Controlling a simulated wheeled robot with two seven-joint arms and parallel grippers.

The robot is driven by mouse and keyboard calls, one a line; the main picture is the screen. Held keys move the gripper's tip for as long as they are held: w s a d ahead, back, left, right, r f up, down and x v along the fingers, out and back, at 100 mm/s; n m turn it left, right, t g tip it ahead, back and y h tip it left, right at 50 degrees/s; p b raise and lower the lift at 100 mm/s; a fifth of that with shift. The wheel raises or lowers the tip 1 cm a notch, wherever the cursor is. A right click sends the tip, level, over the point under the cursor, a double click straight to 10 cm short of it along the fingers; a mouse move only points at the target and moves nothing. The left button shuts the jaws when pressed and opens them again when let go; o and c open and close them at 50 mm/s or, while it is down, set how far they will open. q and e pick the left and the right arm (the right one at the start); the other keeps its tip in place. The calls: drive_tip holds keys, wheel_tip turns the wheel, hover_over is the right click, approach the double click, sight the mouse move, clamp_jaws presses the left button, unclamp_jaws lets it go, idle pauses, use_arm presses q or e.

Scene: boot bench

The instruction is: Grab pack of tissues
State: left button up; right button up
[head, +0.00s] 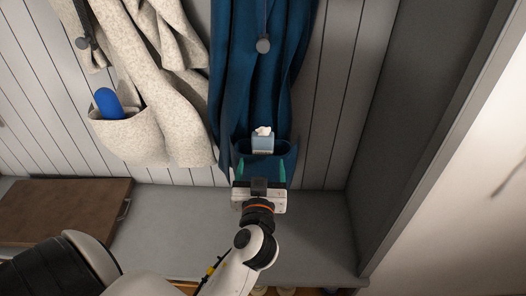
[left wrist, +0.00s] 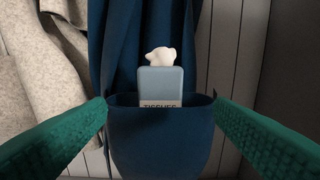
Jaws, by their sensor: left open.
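The pack of tissues (head: 262,143) is light blue with a white tissue tuft on top. It stands upright in the pocket (head: 249,163) of a dark blue coat. In the left wrist view the pack (left wrist: 160,84) shows a label reading "TISSUES", and its lower part is hidden inside the pocket (left wrist: 160,139). My left gripper (head: 260,168) is in front of the pocket. Its green fingers are open and spread to either side of the pocket in the left wrist view (left wrist: 160,118), with the pack centred between them and not held. My right gripper is not in view.
A cream coat (head: 180,110) hangs to the left, with a blue object (head: 108,103) in its pocket. A grey bench (head: 320,235) lies below, with a brown panel (head: 62,208) at left. A dark side wall (head: 415,110) stands at right.

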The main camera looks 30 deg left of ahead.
sight(262, 147)
use_arm(q)
drive_tip(key=x, duration=0.4)
drive_tip(key=shift+w+a+p, duration=0.15)
drive_tip(key=shift+w+p, duration=0.05)
drive_tip(key=shift+p, duration=0.2)
drive_tip(key=p+x, duration=0.1)
drive_tip(key=x, duration=0.4)
drive_tip(key=shift+c, duration=0.4)
drive_tip(key=c, duration=0.9)
drive_tip(key=shift+c, duration=0.4)
